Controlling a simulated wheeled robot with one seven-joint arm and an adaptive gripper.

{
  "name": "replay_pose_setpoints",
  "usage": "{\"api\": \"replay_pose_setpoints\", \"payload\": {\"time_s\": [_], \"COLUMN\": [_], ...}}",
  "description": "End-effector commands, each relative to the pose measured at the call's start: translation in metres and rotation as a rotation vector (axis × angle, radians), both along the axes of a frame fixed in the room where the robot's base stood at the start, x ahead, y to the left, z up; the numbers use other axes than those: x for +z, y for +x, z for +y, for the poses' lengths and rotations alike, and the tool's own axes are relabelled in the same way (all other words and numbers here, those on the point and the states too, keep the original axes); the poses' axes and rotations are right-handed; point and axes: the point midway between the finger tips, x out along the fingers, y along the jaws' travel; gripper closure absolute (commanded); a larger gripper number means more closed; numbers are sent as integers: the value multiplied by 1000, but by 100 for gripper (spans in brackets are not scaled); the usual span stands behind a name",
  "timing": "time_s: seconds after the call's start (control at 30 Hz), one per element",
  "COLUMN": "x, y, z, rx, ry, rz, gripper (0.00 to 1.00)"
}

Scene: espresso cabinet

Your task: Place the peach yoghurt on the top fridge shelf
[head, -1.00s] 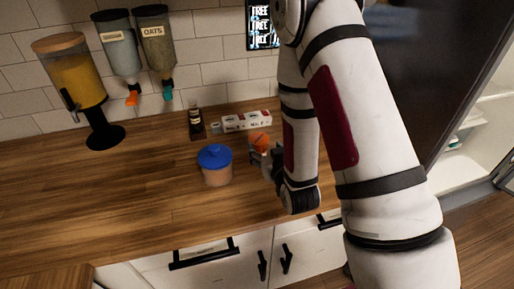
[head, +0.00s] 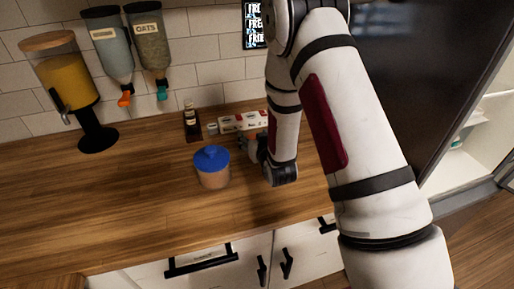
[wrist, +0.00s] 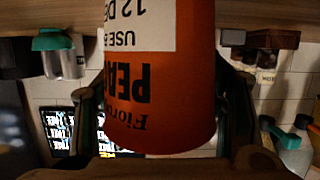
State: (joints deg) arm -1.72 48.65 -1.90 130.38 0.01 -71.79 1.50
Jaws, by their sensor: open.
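The peach yoghurt (wrist: 155,85) is an orange tub with a white label. It fills the middle of the wrist view, its lettering upside down, and hides much of what is behind it. My gripper (wrist: 162,100) is open, with one finger on each side of the tub; I cannot tell whether either finger touches it. In the head view my gripper (head: 258,150) is low over the wooden counter, right of the blue-lidded jar, and the tub is mostly hidden there. The fridge (head: 487,140) is at the right edge, its pale interior partly in view; its top shelf cannot be made out.
A blue-lidded jar (head: 212,168) stands just left of my gripper. A small dark bottle (head: 191,122) and a white box row (head: 243,122) are behind, near the tiled wall. The counter's front left (head: 120,215) is clear.

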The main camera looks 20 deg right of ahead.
Motion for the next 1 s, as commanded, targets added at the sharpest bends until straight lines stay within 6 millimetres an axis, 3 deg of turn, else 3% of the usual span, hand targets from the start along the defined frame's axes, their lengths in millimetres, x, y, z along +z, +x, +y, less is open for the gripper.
{"api": "replay_pose_setpoints", "payload": {"time_s": [0.2, 0.4, 0.43, 1.0], "x": [0, 0, 0, 4], "y": [1, 1, 1, 1], "z": [0, 0, 0, 0], "rx": [0, 0, 0, 0], "ry": [0, 0, 0, 0], "rz": [0, 0, 0, -2], "gripper": [36, 82, 84, 92]}}
